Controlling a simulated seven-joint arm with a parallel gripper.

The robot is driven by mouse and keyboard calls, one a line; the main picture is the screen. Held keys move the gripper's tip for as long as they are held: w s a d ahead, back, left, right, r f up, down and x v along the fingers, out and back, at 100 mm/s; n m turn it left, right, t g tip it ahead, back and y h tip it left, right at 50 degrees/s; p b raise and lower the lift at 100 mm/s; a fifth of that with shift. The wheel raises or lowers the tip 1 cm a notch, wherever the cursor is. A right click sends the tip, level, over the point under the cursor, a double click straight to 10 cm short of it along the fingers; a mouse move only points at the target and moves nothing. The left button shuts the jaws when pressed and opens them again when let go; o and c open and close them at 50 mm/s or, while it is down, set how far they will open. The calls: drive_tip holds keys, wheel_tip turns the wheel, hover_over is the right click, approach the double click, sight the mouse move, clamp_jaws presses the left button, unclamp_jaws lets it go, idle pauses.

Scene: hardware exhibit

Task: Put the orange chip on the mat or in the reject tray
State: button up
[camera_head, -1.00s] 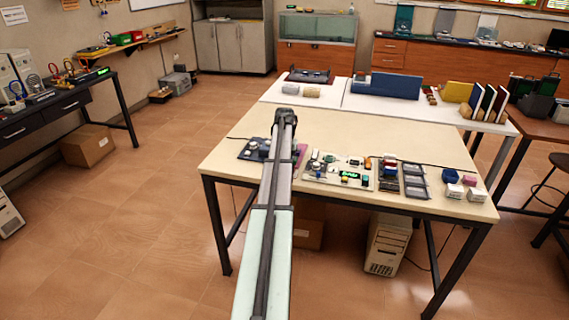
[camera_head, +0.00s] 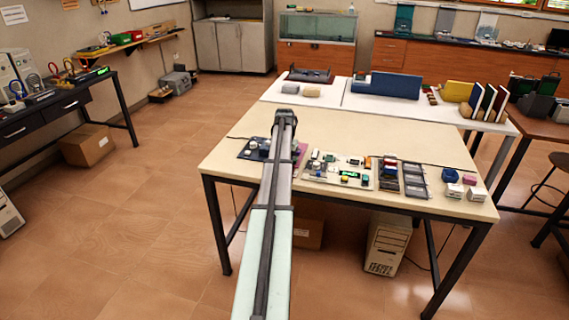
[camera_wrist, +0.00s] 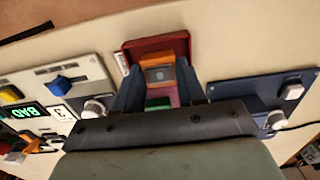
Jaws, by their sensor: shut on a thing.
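In the wrist view, the orange chip (camera_wrist: 160,71), with a grey face, sits between the fingers of my gripper (camera_wrist: 158,88), which is shut on it. A red tray (camera_wrist: 155,44) lies just past the fingertips and partly behind the chip. Whether the chip touches the tray I cannot tell. Pink and green patches show below the chip between the fingers; what they belong to is unclear. In the head view my arm hides the gripper and chip. I cannot make out a mat for certain.
A light panel (camera_wrist: 72,82) with a green BAD display (camera_wrist: 27,112) is left of my gripper in the wrist view; a dark blue panel (camera_wrist: 255,90) with white knobs is at right. In the head view, dark compartment trays (camera_head: 415,187) stand further right. The table's back part (camera_head: 350,125) is clear.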

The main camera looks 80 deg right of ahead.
drive_tip(key=shift+f, duration=0.4)
idle(0.4)
drive_tip(key=o, duration=0.9)
drive_tip(key=shift+r, duration=0.15)
drive_tip(key=shift+r, duration=0.25)
drive_tip(key=shift+o, duration=0.9)
drive_tip(key=shift+r, duration=3.35)
